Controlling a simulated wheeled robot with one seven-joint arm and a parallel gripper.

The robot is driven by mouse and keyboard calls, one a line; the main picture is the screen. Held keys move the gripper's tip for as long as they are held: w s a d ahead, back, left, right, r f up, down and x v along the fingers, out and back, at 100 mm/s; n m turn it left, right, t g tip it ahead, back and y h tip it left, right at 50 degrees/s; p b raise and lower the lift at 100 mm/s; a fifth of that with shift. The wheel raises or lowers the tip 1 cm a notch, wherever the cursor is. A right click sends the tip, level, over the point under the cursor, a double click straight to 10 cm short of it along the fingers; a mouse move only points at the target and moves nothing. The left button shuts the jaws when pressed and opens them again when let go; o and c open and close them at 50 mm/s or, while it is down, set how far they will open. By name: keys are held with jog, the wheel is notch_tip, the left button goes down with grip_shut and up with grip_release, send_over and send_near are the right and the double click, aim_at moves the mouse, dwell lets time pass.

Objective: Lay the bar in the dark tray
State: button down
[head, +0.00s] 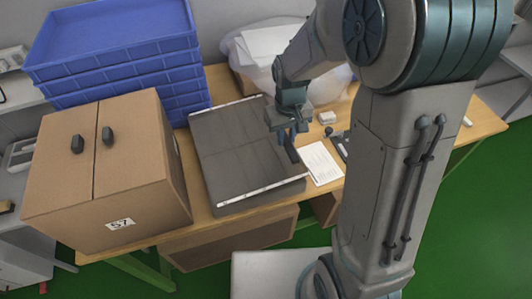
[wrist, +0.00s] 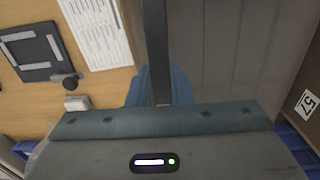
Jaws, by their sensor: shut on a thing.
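My gripper (head: 289,128) hangs above the right part of the large grey flat case. It is shut on a dark, narrow bar (head: 293,153), which sticks out below the fingers. In the wrist view the bar (wrist: 155,45) runs from between the bluish fingers (wrist: 160,88) up to the top edge of the picture. A dark square piece that looks like the dark tray (wrist: 35,52) lies on the wooden table, left of the bar and apart from it. In the head view the tray (head: 341,146) is partly hidden behind my arm.
The grey case (head: 235,150) fills the table's middle. A printed sheet (head: 320,163) lies between case and tray. A black knob (wrist: 65,81) and small white block (head: 327,118) are near the tray. A cardboard box (head: 110,170) and blue crates (head: 115,50) stand left.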

send_over(270, 167)
jog(key=f, duration=0.3)
jog(key=shift+w, duration=0.2)
notch_tip(270, 167, down, 4)
jog(key=shift+r+p, duration=0.2)
jog(key=shift+p, duration=0.2)
jog(key=shift+s+f, duration=0.1)
jog(key=shift+f, duration=0.2)
jog(key=c, duration=1.3)
grip_release()
jog(key=shift+s, duration=0.1)
jog(key=shift+a+r, duration=0.1)
jog(key=shift+r, duration=0.3)
notch_tip(270, 167, up, 12)
jog(key=s+d+r+m+t, duration=0.3)
jog(key=s+d+r, duration=0.4)
jog(key=s+d, duration=0.5)
jog(key=shift+r, duration=0.3)
